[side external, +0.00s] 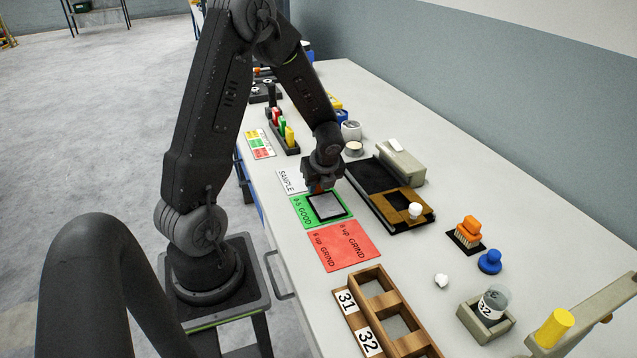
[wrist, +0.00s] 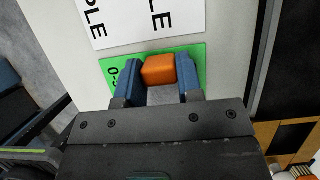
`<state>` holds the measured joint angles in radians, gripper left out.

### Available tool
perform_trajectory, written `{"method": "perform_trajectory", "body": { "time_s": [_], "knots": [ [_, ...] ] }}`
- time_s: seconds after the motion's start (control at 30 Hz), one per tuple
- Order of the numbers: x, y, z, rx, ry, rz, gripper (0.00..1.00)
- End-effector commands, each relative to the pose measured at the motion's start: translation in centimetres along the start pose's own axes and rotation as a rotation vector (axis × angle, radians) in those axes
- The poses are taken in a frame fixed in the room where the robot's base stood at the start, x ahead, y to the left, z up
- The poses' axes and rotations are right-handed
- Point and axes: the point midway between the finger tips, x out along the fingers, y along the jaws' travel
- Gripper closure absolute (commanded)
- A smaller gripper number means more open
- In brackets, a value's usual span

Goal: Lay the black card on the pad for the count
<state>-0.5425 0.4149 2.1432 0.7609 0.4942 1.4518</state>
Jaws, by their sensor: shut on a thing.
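A flat card with a black border and a grey face (side external: 327,206) is over the green mat marked 0-5 GOOD (side external: 302,212). My gripper (side external: 318,187) is at the card's far edge, pointing down. In the wrist view the blue fingers (wrist: 157,66) are shut on an orange block (wrist: 158,70), which looks like the card's grip. Part of the grey face (wrist: 160,97) shows below it. I cannot tell whether the card touches the mat. A black pad (side external: 371,175) lies in an open case to the right.
A red mat marked GRIND (side external: 344,246) lies nearer the camera. A white SAMPLE sheet (side external: 288,181) lies beyond the green mat. The case has a wooden part with a white knob (side external: 415,209). A wooden compartment tray (side external: 378,282) and a brush (side external: 468,233) stand nearby.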

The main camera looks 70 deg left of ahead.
Motion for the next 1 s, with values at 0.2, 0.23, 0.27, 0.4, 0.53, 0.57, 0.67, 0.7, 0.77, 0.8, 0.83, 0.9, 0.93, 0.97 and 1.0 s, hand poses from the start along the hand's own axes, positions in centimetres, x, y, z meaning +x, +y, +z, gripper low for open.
{"method": "perform_trajectory", "body": {
  "time_s": [0.2, 0.23, 0.27, 0.4, 0.53, 0.57, 0.67, 0.7, 0.77, 0.8, 0.83, 0.9, 0.93, 0.97, 1.0],
  "knots": [
    [0.3, 0.0, -0.1, 0.000, 0.000, 0.000, 0.57],
    [0.3, 0.0, -0.1, 0.000, 0.000, 0.000, 0.54],
    [0.3, 0.0, -0.1, 0.000, 0.000, 0.000, 0.51],
    [0.2, 0.0, -0.1, 0.000, 0.000, 0.001, 0.41],
    [0.2, 0.0, -0.1, 0.000, 0.000, 0.001, 0.41],
    [0.2, 0.0, -0.1, 0.000, 0.000, 0.001, 0.41],
    [0.0, 0.0, 0.0, 0.000, 0.000, 0.000, 0.41],
    [-0.3, 0.0, 0.1, -0.001, 0.000, -0.001, 0.41],
    [-0.9, 0.0, 0.1, -0.001, -0.002, -0.002, 0.41],
    [-1.5, -0.1, 0.1, 0.000, -0.003, -0.002, 0.41],
    [-2.0, -0.1, 0.1, -0.001, -0.003, -0.004, 0.41],
    [-3.5, 0.0, 0.1, -0.001, -0.002, -0.005, 0.41],
    [-4.1, -0.1, 0.1, -0.001, -0.003, -0.005, 0.41],
    [-4.8, -0.1, 0.1, -0.001, -0.004, -0.006, 0.41],
    [-5.7, -0.1, 0.1, -0.001, -0.004, -0.006, 0.41]
  ]
}}
